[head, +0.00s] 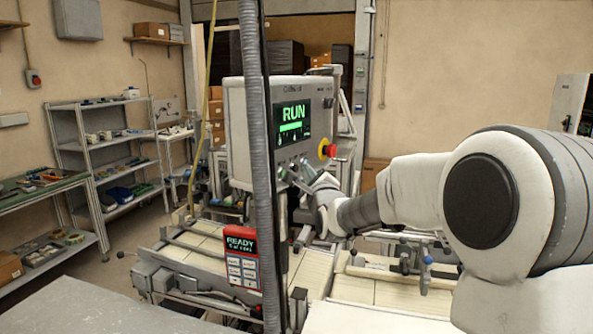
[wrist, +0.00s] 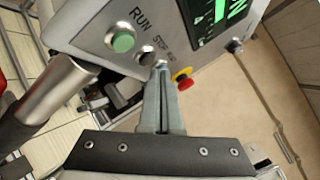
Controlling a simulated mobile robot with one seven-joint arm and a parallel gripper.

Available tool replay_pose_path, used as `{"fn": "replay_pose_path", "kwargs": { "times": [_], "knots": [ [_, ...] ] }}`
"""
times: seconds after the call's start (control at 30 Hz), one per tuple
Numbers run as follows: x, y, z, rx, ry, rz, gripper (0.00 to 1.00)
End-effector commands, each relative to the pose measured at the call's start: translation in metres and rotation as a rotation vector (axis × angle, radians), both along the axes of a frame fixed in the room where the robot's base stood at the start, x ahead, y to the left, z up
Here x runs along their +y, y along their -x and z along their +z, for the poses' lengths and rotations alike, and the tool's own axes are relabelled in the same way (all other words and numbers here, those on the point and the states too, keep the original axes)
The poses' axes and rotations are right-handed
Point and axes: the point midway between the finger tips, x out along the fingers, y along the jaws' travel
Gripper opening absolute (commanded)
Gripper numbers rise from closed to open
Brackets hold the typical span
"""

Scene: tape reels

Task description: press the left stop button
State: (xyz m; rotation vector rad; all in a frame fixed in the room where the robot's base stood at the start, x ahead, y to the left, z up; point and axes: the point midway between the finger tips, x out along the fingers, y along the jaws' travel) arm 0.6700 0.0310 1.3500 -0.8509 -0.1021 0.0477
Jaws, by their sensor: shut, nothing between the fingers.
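A grey control box (head: 236,130) carries a screen (head: 291,122) reading RUN in green. In the wrist view its panel (wrist: 92,22) shows a green button (wrist: 123,42) by the label RUN. Beside it is the label STOP, with a round grey part (wrist: 146,57) just below, partly behind my fingertips; I cannot tell whether this is the stop button or its surround. My gripper (wrist: 161,68) is shut and empty, its tips at the panel by that part. I cannot tell whether they touch it. In the head view my gripper (head: 290,177) is at the panel's lower edge.
A red emergency knob on yellow (head: 328,150) sits at the box's right; it also shows close to my fingers in the wrist view (wrist: 183,79). A grey hose (head: 257,160) hangs before the box. A red keypad (head: 242,255) reading READY stands below, above conveyors (head: 200,252).

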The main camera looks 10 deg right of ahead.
Motion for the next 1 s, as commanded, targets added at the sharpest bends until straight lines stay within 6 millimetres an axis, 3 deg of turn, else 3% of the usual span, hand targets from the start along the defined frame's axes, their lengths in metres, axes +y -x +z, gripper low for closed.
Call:
{"fn": "replay_pose_path", "kwargs": {
  "times": [1.0],
  "knots": [
    [0.0097, -0.0076, -0.001, 0.001, -0.001, 0.001, 0.0]
  ]
}}
